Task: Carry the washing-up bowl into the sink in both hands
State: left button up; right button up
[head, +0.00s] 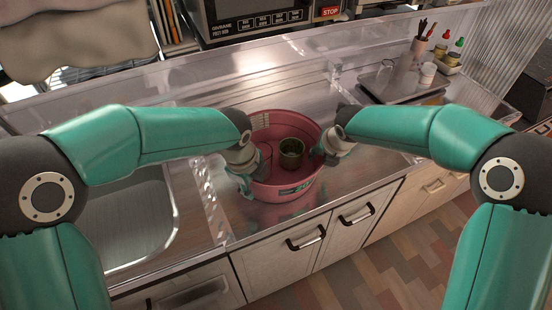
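The pink washing-up bowl (281,191) stands upright on the steel counter, to the right of the sink (125,222). My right gripper (320,154) is at the right rim. Both overlap the rim in the picture. The grippers' own bodies hide the fingertips, so I cannot tell if either is closed on the rim.
A raised strip (208,205) of counter lies between bowl and sink. The sink basin looks empty. A microwave (262,18) stands behind. A tray (400,84), bottles and a utensil cup (419,47) are at the back right. Cupboards with handles (306,238) are below the front edge.

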pick_arm(q)
jog(key=shift+w+f, duration=0.1)
jog(key=shift+f, duration=0.45)
pick_arm(e)
jog(key=shift+w+f, duration=0.2)
jog(key=shift+f, duration=0.3)
pick_arm(q)
grip_shut()
pick_arm(e)
grip_shut()
pick_arm(q)
jog(key=shift+r, duration=0.1)
pick_arm(e)
jog(key=shift+r, duration=0.1)
